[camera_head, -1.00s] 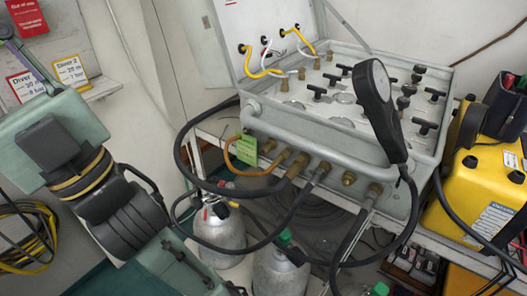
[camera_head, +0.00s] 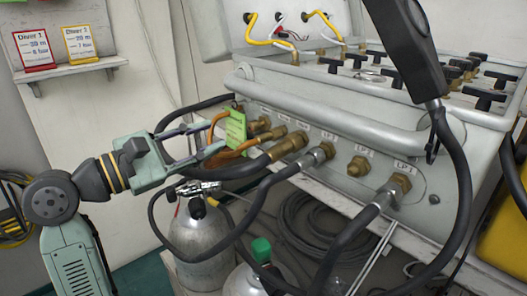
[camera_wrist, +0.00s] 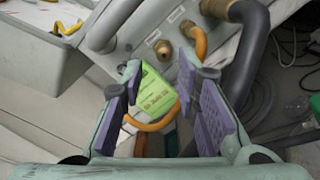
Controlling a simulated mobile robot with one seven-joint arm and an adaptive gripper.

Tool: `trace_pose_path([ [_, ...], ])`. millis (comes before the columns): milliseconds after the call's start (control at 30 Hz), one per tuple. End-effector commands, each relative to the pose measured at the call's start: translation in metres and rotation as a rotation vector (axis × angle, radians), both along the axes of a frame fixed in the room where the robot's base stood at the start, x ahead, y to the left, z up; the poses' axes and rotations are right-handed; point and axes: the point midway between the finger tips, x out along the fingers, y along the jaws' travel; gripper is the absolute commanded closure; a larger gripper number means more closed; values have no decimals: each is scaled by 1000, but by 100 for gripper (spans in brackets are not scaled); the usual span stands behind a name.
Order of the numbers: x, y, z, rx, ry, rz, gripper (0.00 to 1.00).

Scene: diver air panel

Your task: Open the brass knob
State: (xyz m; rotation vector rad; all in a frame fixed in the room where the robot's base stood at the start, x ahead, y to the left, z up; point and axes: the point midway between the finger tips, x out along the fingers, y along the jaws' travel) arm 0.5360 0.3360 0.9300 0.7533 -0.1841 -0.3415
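Several brass fittings line the front of the grey panel box (camera_head: 300,95). A short capped one (camera_head: 358,166) shows between hose connections, and others (camera_head: 262,124) sit at the left end. I cannot tell which is the brass knob. In the wrist view, a round brass fitting (camera_wrist: 163,48) sits beyond my fingertips. My gripper (camera_head: 211,139) is open at the panel's left end, its fingers pointing toward the leftmost fittings. In the wrist view, the open fingers (camera_wrist: 161,72) stand either side of a green tag (camera_wrist: 154,96) and an orange hose (camera_wrist: 150,126). I see no firm grip on either.
Black hoses (camera_head: 335,240) loop in front of the panel. Gas cylinders (camera_head: 198,235) stand below it. A black handheld unit (camera_head: 405,45) hangs at the upper right. A shelf with diver cards (camera_head: 80,45) is on the left wall. A yellow case (camera_head: 503,235) is at the right.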

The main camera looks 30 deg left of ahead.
Motion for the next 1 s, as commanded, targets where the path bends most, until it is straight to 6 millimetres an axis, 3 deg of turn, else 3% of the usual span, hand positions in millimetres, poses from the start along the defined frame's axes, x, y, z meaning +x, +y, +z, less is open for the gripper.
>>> trace_pose_path([
  [33, 0, 5, -11, 19, 23, 13, 71],
  [167, 9, 5, -14, 33, 39, 20, 71],
  [700, 92, -28, -12, 28, 35, 16, 71],
  [1000, 102, -31, -13, 28, 35, 18, 71],
])
